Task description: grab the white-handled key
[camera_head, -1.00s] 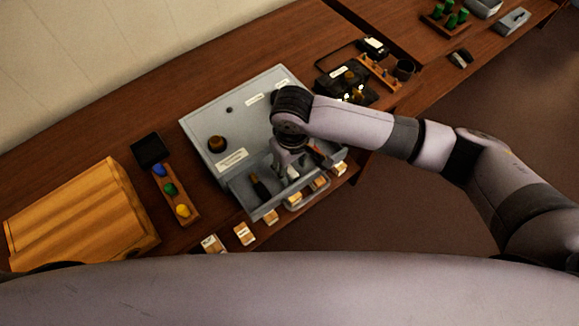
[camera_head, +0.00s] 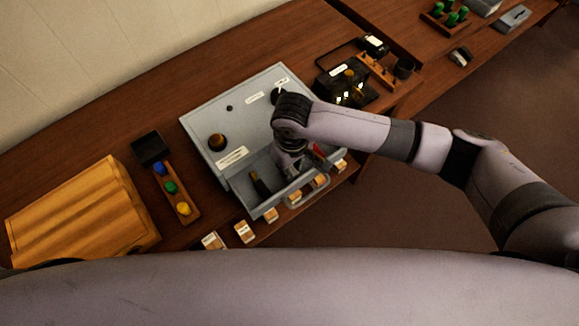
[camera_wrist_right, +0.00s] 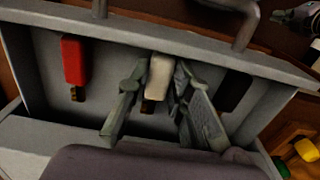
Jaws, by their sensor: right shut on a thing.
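The white-handled key (camera_wrist_right: 160,74) is in the open grey drawer (camera_head: 276,206), between two other keys. In the right wrist view its white handle is between the fingers of my right gripper (camera_wrist_right: 163,82), which is shut on it. Its dark bit shows below the handle. In the head view my right gripper (camera_head: 291,166) reaches down into the drawer, and the white handle is hidden there. My left gripper is not in view.
A red-handled key (camera_wrist_right: 74,60) and a black-handled key (camera_wrist_right: 235,90) lie on either side in the drawer. The drawer's front wall and handle (camera_wrist_right: 242,20) are close. A grey panel box (camera_head: 205,115) stands behind. A wooden box (camera_head: 80,212) is at left.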

